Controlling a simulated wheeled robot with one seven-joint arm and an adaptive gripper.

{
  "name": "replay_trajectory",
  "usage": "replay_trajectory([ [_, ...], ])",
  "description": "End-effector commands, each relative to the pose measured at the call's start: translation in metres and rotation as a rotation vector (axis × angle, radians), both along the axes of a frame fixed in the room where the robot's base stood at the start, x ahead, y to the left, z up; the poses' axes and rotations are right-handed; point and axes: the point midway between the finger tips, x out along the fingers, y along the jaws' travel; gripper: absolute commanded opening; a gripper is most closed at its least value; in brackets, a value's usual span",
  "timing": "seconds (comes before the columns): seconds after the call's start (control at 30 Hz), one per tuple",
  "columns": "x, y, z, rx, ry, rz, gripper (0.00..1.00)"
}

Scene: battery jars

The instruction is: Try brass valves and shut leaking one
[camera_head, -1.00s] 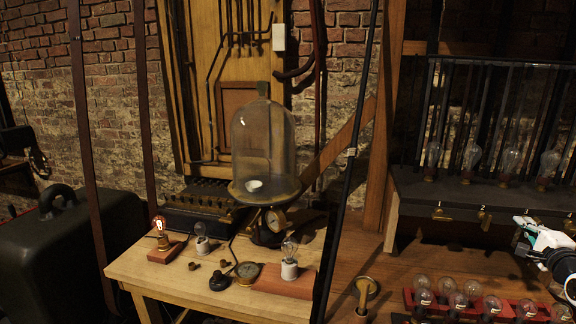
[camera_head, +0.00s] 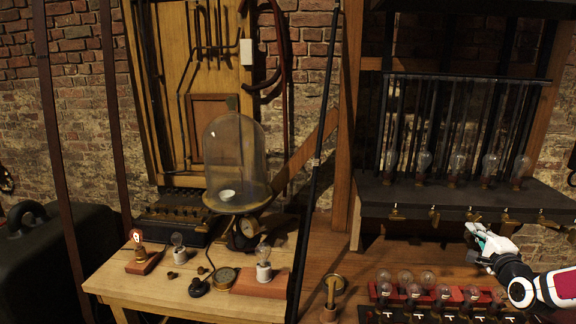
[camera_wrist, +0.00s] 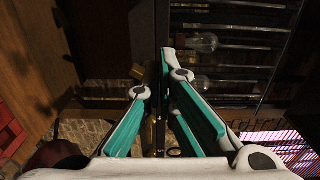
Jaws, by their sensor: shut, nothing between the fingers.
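A row of brass valves hangs along the front edge of the dark shelf (camera_head: 460,197). The first valve (camera_head: 397,213) and second valve (camera_head: 434,215) are at the left. A middle valve (camera_head: 474,214) is just above my gripper (camera_head: 470,231), and more valves (camera_head: 508,219) (camera_head: 543,218) lie to the right. My gripper is shut and empty, with its white and teal fingers just below the middle valve; whether they touch it I cannot tell. In the wrist view my gripper (camera_wrist: 160,82) shows close to the shelf edge. Which valve leaks is not visible.
Glass jars (camera_head: 424,160) stand on the shelf. Below it, a red rack of bulbs (camera_head: 420,290) sits on the bench near my arm. A brass fitting (camera_head: 332,290) stands left of it. A dark upright pole and the bell jar (camera_head: 237,150) are further left.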

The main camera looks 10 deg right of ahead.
Motion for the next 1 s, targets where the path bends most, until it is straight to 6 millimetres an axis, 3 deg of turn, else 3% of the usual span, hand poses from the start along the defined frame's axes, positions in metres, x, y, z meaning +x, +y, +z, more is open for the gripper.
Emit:
replay_trajectory([
  [0.47,-0.004,-0.002,-0.006,-0.070,0.018,-0.002,0.00],
  [1.0,-0.019,-0.031,-0.055,-0.910,0.220,-0.001,0.00],
])
